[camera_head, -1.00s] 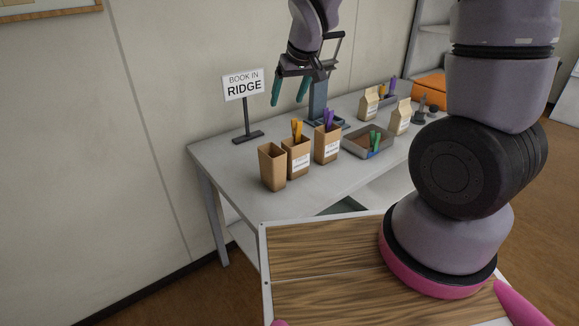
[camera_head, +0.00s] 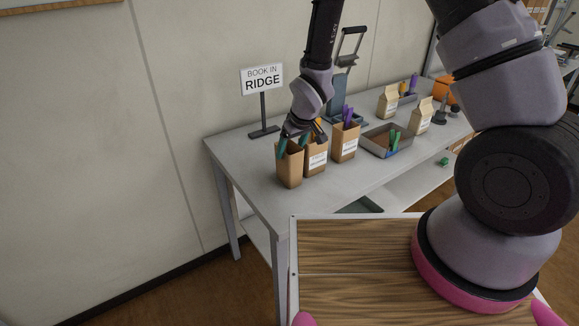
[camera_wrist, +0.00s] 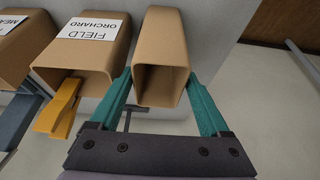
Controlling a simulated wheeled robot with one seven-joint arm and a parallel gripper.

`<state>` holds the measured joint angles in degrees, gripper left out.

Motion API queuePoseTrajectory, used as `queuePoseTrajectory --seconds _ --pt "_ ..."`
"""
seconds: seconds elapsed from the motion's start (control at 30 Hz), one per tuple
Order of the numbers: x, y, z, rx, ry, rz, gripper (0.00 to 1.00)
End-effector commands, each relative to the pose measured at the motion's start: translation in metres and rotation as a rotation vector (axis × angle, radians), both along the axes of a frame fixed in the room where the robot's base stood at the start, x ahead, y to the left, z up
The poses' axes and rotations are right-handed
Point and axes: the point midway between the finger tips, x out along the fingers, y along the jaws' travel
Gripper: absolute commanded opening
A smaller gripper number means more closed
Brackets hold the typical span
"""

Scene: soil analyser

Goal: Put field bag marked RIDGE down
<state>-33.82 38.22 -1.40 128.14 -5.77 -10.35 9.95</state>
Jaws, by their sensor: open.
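The leftmost brown bag (camera_head: 289,168) stands upright and open-topped at the near end of the grey table, below a sign (camera_head: 262,80) reading BOOK IN RIDGE. No label shows on its visible faces, so I cannot read RIDGE on it. My gripper (camera_head: 293,147) is at its top. In the wrist view the bag (camera_wrist: 160,45) lies between my two teal fingers (camera_wrist: 160,88), one on each side, and its mouth looks empty. The fingers are open; whether they touch the bag I cannot tell.
A bag labelled FIELD ORCHARD (camera_wrist: 88,48), with a yellow-orange clip (camera_wrist: 60,108), stands close beside it. Another bag (camera_head: 345,142) with a purple clip is beyond. A grey tray (camera_head: 384,143) and two cartons (camera_head: 421,116) stand further right.

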Motion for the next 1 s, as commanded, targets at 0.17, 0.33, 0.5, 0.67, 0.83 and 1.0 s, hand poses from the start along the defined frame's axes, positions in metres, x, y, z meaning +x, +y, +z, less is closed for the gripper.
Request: queuePoseTrajectory --seconds 0.17,0.33,0.5,0.67,0.83,1.0 --pt "0.011 0.006 -0.024 -0.002 0.002 0.0 0.8" --pt "0.017 0.01 -0.041 -0.001 0.001 0.001 0.8" --pt "0.018 0.011 -0.043 0.0 0.0 0.0 0.8" --pt "0.018 0.011 -0.043 0.0 0.0 0.0 0.57" --pt "0.018 0.011 -0.043 0.0 0.0 0.0 0.1" --pt "0.018 0.011 -0.042 0.0 0.0 0.0 0.1"
